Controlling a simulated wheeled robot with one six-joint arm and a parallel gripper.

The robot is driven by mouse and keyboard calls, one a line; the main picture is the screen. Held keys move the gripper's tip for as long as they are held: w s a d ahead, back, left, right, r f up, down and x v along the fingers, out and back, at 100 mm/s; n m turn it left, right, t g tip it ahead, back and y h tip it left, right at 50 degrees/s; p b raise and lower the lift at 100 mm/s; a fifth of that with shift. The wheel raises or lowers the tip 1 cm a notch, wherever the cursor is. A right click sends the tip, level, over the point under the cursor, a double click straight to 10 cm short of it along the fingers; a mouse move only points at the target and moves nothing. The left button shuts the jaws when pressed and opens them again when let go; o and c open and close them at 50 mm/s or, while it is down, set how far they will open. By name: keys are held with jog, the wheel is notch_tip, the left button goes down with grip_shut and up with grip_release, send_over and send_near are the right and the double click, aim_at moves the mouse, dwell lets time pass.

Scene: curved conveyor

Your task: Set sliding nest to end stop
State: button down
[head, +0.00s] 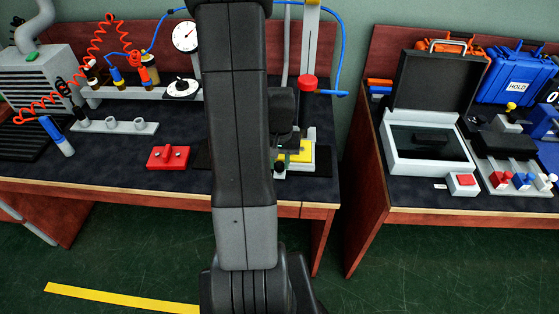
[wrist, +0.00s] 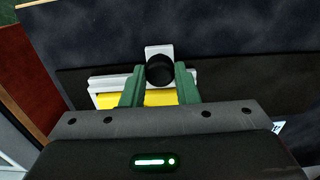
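The sliding nest is a white fixture with a yellow part (head: 298,155) and a round black knob (head: 279,167), on the dark bench top just right of my arm in the head view. In the wrist view the knob (wrist: 160,70) stands between the green fingers of my gripper (wrist: 160,78), with the yellow part (wrist: 150,98) and white body (wrist: 105,84) around and below. The fingers lie very close on both sides of the knob; whether they press on it is unclear. In the head view my arm hides part of the fixture and most of my gripper. I cannot make out the end stop.
A column with a red button-like cap (head: 308,83) rises behind the fixture. A red block (head: 168,157) and a grey holder strip (head: 120,127) lie to the left. A dial gauge (head: 185,36) stands behind. A gap separates this bench from the right bench with an open case (head: 428,150).

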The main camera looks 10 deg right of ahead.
jog(key=d, duration=0.2)
jog(key=s+d, duration=0.1)
jog(key=d, duration=0.1)
jog(key=s+d, duration=0.1)
jog(key=d, duration=0.2)
jog(key=shift+b, duration=0.35)
jog(key=c, duration=1.4)
grip_release()
jog(key=shift+o, duration=1.4)
jog(key=shift+d, duration=0.2)
notch_tip(320, 180, up, 14)
jog(key=shift+p, duration=0.4)
jog(key=shift+f, duration=0.2)
